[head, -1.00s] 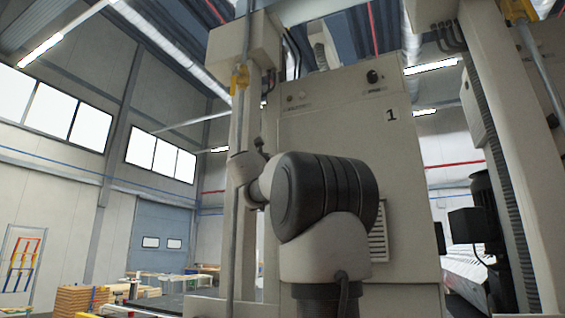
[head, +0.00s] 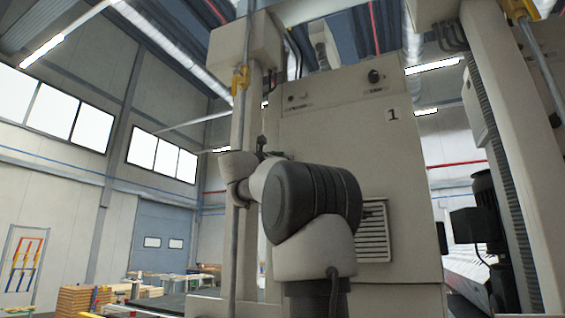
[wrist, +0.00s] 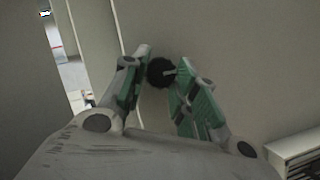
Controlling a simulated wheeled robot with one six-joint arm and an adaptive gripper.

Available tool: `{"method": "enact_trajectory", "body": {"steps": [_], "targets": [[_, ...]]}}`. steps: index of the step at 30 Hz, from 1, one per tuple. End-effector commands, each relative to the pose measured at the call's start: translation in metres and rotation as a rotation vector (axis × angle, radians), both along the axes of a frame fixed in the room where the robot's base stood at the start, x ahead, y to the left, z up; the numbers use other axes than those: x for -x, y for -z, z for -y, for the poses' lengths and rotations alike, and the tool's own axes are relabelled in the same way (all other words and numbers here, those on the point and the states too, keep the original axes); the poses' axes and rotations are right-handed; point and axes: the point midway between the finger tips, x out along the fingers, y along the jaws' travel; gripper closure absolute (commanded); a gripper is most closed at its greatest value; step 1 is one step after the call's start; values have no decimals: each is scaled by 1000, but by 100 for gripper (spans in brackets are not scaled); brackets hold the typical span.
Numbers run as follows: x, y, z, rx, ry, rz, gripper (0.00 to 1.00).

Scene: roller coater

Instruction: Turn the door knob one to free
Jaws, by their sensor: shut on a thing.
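The door knob (wrist: 158,74) is a small black round knob with a pale mark at its right, set on a plain grey door (wrist: 235,55) in the wrist view. My gripper (wrist: 163,64) has its green-padded fingers on both sides of it and is shut on it. In the head view the door (head: 330,130) is the front of a tall grey cabinet with a "1" label (head: 392,115). My arm stands in front of its left part. The knob and my fingers cannot be clearly seen there.
A black rotary switch (head: 375,76) is high on the cabinet, and a vent grille (head: 373,232) is low on it. A vertical rod (head: 240,125) with a yellow fitting stands to the left. A dark motor (head: 487,205) is at the right.

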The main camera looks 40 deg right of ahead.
Motion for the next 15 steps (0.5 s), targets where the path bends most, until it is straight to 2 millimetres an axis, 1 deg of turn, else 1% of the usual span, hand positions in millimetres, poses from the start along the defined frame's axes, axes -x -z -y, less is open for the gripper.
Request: {"method": "enact_trajectory", "body": {"steps": [4, 5, 6, 8, 15], "targets": [[0, 0, 0, 0, 0, 1, 95], [0, 0, 0, 0, 0, 1, 67], [0, 0, 0, 0, 0, 1, 60], [0, 0, 0, 0, 0, 0, 49], [0, 0, 0, 0, 0, 0, 49]]}}
